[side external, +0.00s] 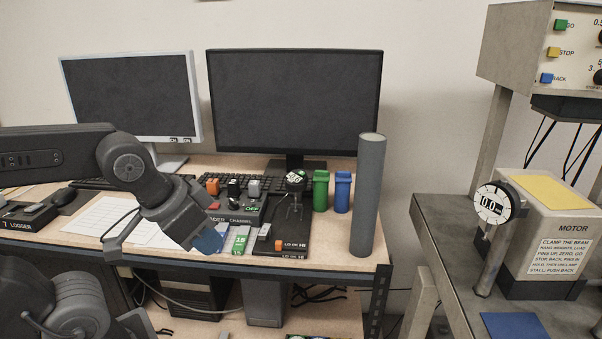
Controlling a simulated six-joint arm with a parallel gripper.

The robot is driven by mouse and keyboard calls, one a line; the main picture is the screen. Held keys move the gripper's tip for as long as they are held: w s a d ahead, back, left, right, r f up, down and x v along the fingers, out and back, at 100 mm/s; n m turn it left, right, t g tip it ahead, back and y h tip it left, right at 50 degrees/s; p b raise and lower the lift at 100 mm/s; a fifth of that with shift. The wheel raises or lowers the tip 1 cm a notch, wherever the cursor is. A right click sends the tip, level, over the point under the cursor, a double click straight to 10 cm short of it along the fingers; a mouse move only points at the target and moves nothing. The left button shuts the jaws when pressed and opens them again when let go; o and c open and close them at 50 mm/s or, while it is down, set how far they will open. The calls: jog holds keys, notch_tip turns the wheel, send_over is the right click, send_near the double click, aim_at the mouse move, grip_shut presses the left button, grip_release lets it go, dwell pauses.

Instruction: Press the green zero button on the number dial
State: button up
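My gripper (160,246) is over the front edge of the wooden desk at the left, pointing down. It is far from the dial and touches nothing that I can see. A blue patch (209,241) shows at its right end; I cannot tell whether it is part of the gripper. The finger gap is unclear.
A tall grey cylinder (368,195) stands at the desk's right end, between my gripper and the dial. Green (320,191) and blue (342,192) canisters stand beside it. A control box (545,45) with coloured buttons is above.

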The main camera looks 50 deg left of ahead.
grip_shut()
dwell(1.3)
jog(key=w+r+n+t+h, duration=0.1)
jog(key=w+r+n+h, duration=0.2)
jog(key=w+n, duration=0.35)
jog(key=w+r+n+t+h, duration=0.2)
jog(key=w+r+n, duration=0.15)
jog(key=w, duration=0.65)
jog(key=w+a+f+n+t+y, duration=0.1)
jog(key=w+a+n+t, duration=0.1)
jog(key=w+a+n, duration=0.5)
jog(key=w+a+f+n+t+y, duration=0.1)
jog(key=w+a+n+t+y, duration=0.1)
jog(key=w+a+n, duration=0.5)
jog(key=a, duration=0.5)
